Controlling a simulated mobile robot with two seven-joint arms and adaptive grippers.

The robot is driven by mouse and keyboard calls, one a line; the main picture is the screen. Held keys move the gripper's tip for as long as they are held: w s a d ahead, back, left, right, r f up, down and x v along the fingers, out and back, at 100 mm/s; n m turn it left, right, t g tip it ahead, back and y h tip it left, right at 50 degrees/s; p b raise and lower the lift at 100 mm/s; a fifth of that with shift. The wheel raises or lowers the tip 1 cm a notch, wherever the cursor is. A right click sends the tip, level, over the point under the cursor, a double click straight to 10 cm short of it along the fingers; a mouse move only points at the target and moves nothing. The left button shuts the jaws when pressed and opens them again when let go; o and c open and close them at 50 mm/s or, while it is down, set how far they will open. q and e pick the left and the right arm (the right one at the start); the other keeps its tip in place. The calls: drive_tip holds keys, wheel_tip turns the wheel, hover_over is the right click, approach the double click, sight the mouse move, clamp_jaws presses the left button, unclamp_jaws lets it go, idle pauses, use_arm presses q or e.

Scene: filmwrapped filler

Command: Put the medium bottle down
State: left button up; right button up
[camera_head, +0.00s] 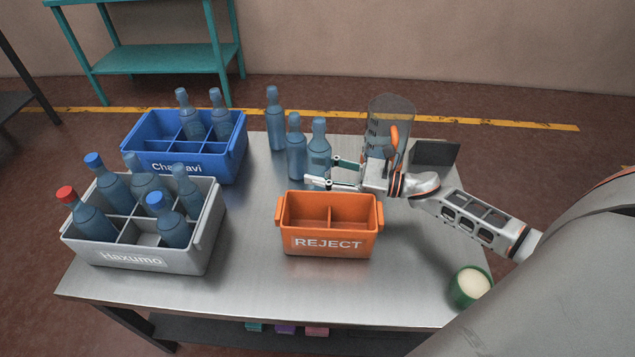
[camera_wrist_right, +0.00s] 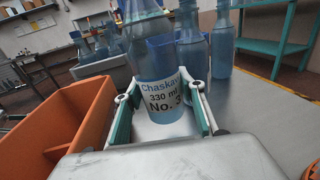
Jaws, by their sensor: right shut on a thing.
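My right gripper (camera_head: 324,172) is shut on a blue glass bottle (camera_head: 319,142), just behind the orange reject crate. In the right wrist view the held bottle (camera_wrist_right: 150,50) stands upright between the finger pads and its label reads "Chaskavi 330 ml No. 3". My left gripper is not in view.
The orange crate (camera_head: 328,245), marked REJECT, is empty. A blue crate (camera_head: 180,167) and a grey crate (camera_head: 133,258) at left hold bottles. A clear cylindrical container (camera_head: 390,107) stands behind my right gripper. A green bowl (camera_head: 471,302) sits front right. The table's (camera_head: 250,290) front is clear.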

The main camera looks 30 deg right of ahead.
drive_tip(key=shift+f+b, duration=0.7)
drive_tip(key=shift+f, duration=1.65)
drive_tip(key=o, duration=1)
drive_tip(key=shift+f, duration=0.1)
drive_tip(key=shift+c, duration=0.2)
drive_tip(key=shift+o, duration=0.6)
drive_tip(key=shift+r, duration=0.2)
